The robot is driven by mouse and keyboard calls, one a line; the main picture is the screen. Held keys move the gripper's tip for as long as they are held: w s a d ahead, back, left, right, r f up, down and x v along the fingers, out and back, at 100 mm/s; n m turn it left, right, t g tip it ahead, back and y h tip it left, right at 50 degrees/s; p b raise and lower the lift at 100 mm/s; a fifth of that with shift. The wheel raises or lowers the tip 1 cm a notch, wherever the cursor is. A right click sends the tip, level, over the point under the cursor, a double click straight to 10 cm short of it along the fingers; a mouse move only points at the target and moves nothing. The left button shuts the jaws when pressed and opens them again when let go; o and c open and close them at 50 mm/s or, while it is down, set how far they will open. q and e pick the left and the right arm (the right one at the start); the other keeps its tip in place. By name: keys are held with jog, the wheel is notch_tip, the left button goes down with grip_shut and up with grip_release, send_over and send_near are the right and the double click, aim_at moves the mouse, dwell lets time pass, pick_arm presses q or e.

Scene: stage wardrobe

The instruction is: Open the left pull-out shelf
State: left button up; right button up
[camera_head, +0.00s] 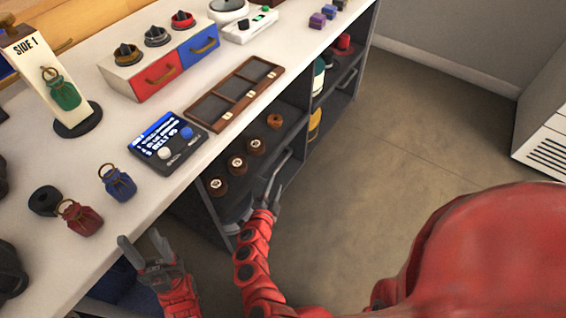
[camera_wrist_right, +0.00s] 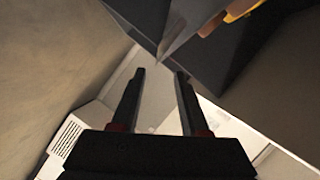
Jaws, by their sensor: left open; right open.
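The left pull-out shelf (camera_head: 236,198) is a dark grey board under the counter, carrying several brown round pieces. It sits within the cabinet, and a pale grey bar (camera_head: 287,160) runs along its front edge. My right gripper (camera_head: 272,184) is open with its fingers upright beside this bar; I cannot tell whether they touch it. In the right wrist view the two fingers (camera_wrist_right: 159,72) are apart with nothing gripped, and dark cabinet surfaces lie beyond their tips. My left gripper (camera_head: 142,241) is open and empty by the counter's front edge.
The white counter (camera_head: 120,215) holds a blue-screened device (camera_head: 167,143), a brown divided tray (camera_head: 235,95), red and blue drawers (camera_head: 178,65) and small pouches (camera_head: 118,182). Another open shelf bay (camera_head: 335,90) stands further back. The floor (camera_head: 420,130) right of the cabinet is clear.

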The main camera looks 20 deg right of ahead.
aim_at(283, 162)
jog(key=b+x, duration=0.2)
jog(key=x, duration=0.9)
jog(key=shift+w+d, duration=0.2)
jog(key=shift+w, duration=0.05)
grip_shut()
dwell(0.8)
